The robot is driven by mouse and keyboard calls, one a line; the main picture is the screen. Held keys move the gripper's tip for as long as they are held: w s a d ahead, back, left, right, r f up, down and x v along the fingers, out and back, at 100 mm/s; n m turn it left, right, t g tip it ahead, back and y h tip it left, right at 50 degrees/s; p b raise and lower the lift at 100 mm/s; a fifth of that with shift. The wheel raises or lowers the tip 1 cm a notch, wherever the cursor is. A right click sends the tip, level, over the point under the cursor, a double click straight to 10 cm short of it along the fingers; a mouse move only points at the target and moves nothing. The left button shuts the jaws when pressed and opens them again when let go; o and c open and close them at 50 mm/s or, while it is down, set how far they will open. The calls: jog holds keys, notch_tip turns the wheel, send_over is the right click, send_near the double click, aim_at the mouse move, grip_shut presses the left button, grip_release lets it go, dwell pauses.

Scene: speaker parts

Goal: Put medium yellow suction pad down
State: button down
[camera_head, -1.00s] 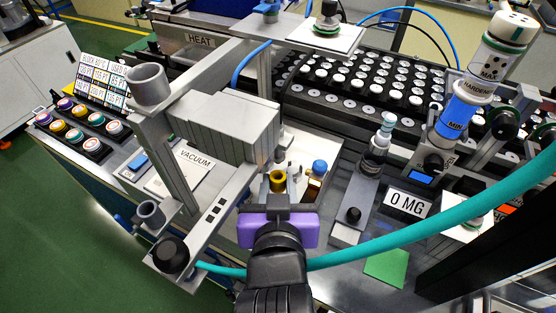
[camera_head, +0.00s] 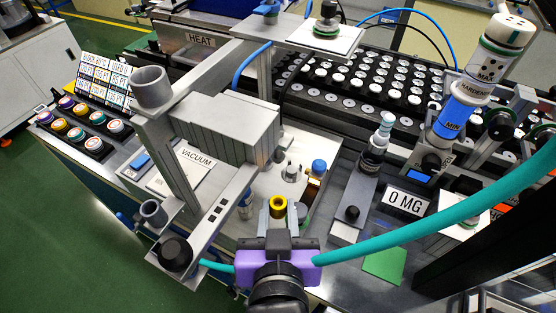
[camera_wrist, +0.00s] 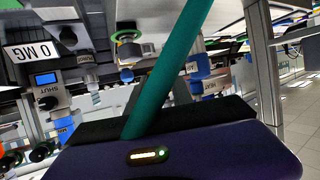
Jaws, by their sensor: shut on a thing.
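The yellow suction pad (camera_head: 278,207) is a small gold-yellow ring-topped cylinder in the head view. It sits between the two grey fingers of my gripper (camera_head: 278,216), which is shut on it. The purple gripper body is just below it in the picture. The pad is over the near part of a light tray (camera_head: 268,184); whether it touches the surface I cannot tell. In the wrist view the purple gripper body fills the bottom, and neither the fingertips nor the pad can be made out.
The grey vacuum frame (camera_head: 208,222) is close on the left. A teal hose (camera_head: 420,226) runs right. A green square (camera_head: 385,265) lies on the dark table.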

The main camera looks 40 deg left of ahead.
jog(key=shift+s+d, duration=0.25)
jog(key=shift+s, duration=0.05)
